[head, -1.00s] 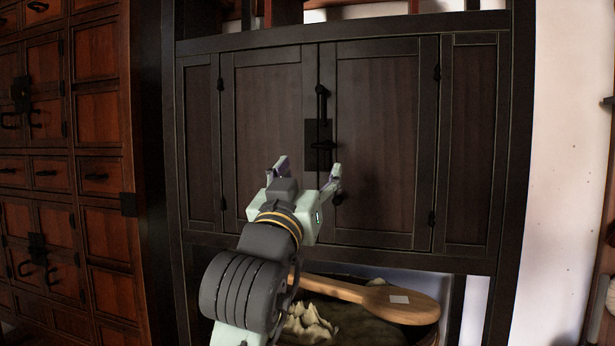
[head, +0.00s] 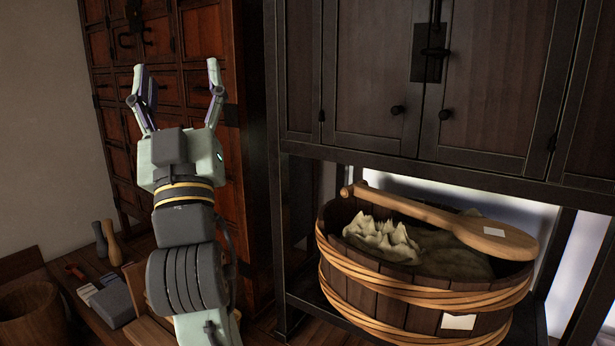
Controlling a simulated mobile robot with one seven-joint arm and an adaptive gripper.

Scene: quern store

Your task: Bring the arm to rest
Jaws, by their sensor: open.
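My gripper (head: 175,88) shows at the left of the head view, at the end of my raised arm. Its two fingers point up and stand wide apart, with nothing between them. Behind it is the reddish-brown drawer cabinet (head: 105,62). I cannot tell from this view how far the fingers are from the cabinet front.
A dark cabinet (head: 372,70) with shut doors stands at the right. Below it, a wooden tub (head: 385,300) holds pale lumpy stuff, with a wooden paddle (head: 430,215) across it. At lower left are two bottle-shaped things (head: 111,243), a grey block (head: 112,304) and a round wooden vessel (head: 32,315).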

